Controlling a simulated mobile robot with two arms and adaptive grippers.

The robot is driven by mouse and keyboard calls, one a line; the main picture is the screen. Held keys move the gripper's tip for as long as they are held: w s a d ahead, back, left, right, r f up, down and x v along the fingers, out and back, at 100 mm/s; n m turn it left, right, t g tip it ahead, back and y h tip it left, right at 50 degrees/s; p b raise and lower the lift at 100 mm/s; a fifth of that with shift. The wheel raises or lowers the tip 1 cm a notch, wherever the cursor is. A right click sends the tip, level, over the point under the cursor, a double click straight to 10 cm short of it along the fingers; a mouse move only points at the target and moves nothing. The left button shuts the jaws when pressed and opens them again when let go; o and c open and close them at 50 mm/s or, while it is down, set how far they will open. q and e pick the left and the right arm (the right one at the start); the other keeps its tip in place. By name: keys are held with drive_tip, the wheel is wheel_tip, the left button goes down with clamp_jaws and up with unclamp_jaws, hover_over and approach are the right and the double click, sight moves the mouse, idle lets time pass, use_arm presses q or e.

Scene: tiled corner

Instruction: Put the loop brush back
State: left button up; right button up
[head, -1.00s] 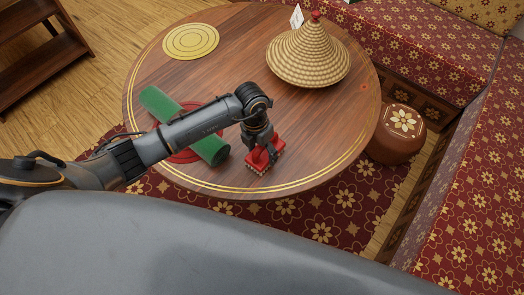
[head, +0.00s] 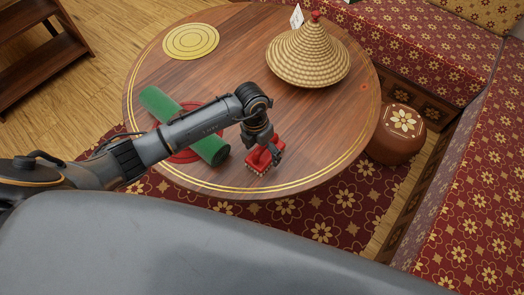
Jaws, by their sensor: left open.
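The loop brush (head: 256,160) is red with a pale bristle fringe along its lower edge. It is at the near edge of the round wooden table (head: 320,130). My left gripper (head: 269,154) reaches down over it from above. Its jaws are open around the brush's upper part, with one dark finger on the right side. The gripper hides part of the brush, and I cannot tell whether the fingers touch it. A red round mat (head: 184,157) lies left of the brush, partly hidden by my left arm and a green cylinder. My right gripper is not in view.
A yellow round mat (head: 191,41) lies at the back left, and a woven conical cover (head: 308,58) at the back right. A brown stool (head: 397,135) stands right of the table. The table's middle is clear.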

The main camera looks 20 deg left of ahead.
use_arm(q)
wheel_tip(320, 180, up, 12)
drive_tip(key=a, duration=0.1)
drive_tip(key=shift+w+a+f, duration=0.2)
drive_tip(key=shift+w+a, duration=0.1)
drive_tip(key=shift+a, duration=0.05)
